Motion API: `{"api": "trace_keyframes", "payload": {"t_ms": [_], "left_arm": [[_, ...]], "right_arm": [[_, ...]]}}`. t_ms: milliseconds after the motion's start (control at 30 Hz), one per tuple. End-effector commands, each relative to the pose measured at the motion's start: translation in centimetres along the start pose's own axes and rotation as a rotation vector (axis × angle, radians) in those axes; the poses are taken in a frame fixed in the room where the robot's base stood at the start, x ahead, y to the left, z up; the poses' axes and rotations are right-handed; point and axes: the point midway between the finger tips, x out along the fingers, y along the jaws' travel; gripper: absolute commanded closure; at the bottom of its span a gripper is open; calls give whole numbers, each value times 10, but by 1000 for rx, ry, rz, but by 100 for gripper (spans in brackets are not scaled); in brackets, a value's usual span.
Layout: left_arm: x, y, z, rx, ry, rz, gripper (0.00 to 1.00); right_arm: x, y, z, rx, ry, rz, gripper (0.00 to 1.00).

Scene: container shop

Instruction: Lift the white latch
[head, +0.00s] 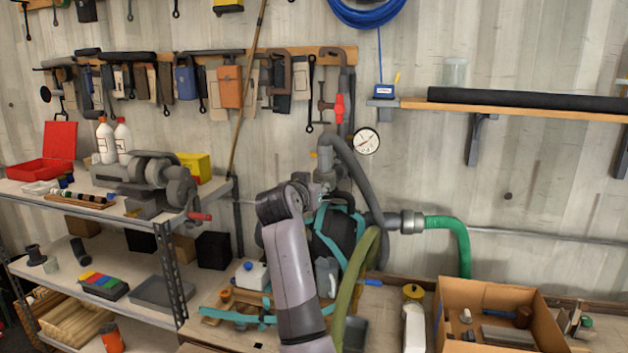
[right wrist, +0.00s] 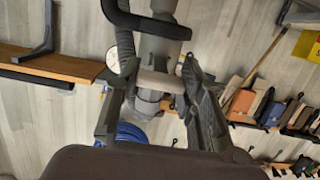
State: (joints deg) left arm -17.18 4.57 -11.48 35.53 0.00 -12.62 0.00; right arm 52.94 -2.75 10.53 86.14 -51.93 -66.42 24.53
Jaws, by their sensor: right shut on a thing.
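The white latch (right wrist: 158,82) shows in the right wrist view as a pale grey-white piece on a grey pipe fitting (right wrist: 158,48). My right gripper (right wrist: 154,76) has one finger on each side of it and is shut on it. In the head view my right gripper (head: 317,186) is up at the top of the pipe fitting, by the dark hose (head: 352,172). The latch is too small to make out there, partly behind my gripper. My left gripper is in neither view.
A pressure gauge (head: 366,141) hangs on the wall just right of the fitting. A green hose (head: 450,223) runs to the right. A cardboard box (head: 455,300) stands at lower right.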

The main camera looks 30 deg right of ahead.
Motion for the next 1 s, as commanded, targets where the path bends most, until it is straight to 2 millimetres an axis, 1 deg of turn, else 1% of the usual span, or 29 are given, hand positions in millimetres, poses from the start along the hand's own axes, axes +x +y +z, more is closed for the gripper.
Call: {"api": "trace_keyframes", "payload": {"t_ms": [33, 100, 433, 467, 767, 1000], "left_arm": [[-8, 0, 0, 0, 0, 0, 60], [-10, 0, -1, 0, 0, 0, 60], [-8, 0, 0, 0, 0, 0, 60], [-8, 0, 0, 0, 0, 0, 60], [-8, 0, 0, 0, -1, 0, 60], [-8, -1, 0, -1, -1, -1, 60]], "right_arm": [[-1, 0, -5, 0, -17, -1, 92], [-1, 0, -4, 0, -33, -2, 92], [-1, 0, -3, 0, -40, -2, 92], [-1, 0, -3, 0, -40, -2, 63], [-1, 0, -3, 0, -40, -2, 43], [0, 0, -2, -1, -40, -1, 43]]}}
